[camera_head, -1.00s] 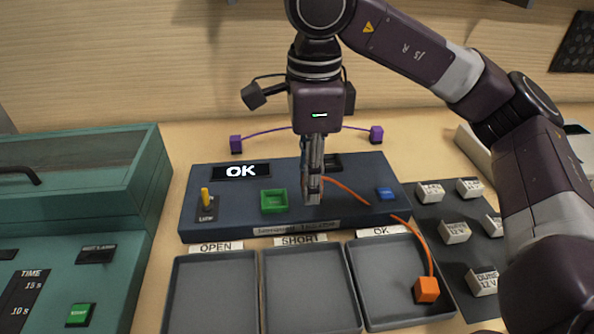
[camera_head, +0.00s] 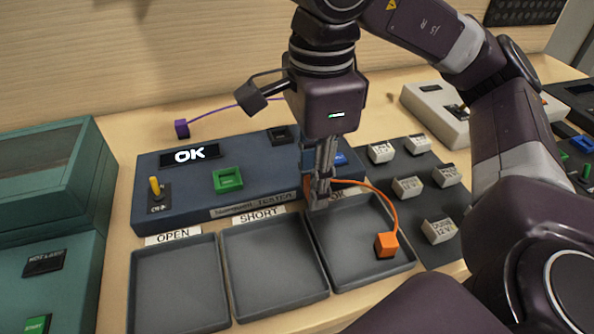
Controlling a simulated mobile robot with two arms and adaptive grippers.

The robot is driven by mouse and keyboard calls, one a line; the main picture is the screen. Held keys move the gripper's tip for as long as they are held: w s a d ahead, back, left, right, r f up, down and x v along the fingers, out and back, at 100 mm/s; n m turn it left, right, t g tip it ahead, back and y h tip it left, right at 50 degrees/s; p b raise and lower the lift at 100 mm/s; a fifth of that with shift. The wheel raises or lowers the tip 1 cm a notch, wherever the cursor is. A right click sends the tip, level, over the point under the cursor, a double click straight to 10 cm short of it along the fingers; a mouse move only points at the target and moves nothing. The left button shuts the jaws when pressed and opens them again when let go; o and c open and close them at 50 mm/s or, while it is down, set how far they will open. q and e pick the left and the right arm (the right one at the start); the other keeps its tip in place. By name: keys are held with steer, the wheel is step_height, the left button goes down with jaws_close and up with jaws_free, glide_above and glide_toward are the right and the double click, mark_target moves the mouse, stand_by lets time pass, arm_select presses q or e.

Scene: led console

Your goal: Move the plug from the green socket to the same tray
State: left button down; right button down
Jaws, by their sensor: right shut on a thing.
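My right gripper (camera_head: 320,198) points down at the back left edge of the OK tray (camera_head: 345,250). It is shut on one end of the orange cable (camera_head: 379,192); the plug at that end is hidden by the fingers. The cable's other end, an orange plug (camera_head: 386,245), lies in the OK tray at its right side. The green socket (camera_head: 228,180) on the dark blue tester box (camera_head: 190,205) shows an empty opening. The tester's display (camera_head: 190,154) reads OK. My left gripper is not in view.
The OPEN tray (camera_head: 178,285) and SHORT tray (camera_head: 272,268) are empty. Several white blocks stand on a dark mat (camera_head: 408,215) at the right. A teal machine (camera_head: 60,220) stands at the left.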

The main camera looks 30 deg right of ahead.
steer(key=s+d, duration=0.2)
steer(key=s, duration=0.5)
steer(key=shift+d+f, duration=0.15)
steer(key=shift+d, duration=0.25)
steer(key=shift+w, duration=0.1)
stand_by(0.4)
steer(key=shift+f+b, duration=3.15)
steer(key=shift+f, duration=0.45)
steer(key=shift+f, duration=0.1)
steer(key=shift+s+d+f+b, duration=0.1)
steer(key=shift+d+f+b, duration=0.1)
steer(key=shift+f+b, duration=0.35)
steer(key=shift+s+d+f+b, duration=0.1)
steer(key=shift+d+f+b, duration=0.1)
steer(key=shift+f+b, duration=0.3)
steer(key=shift+f, duration=0.1)
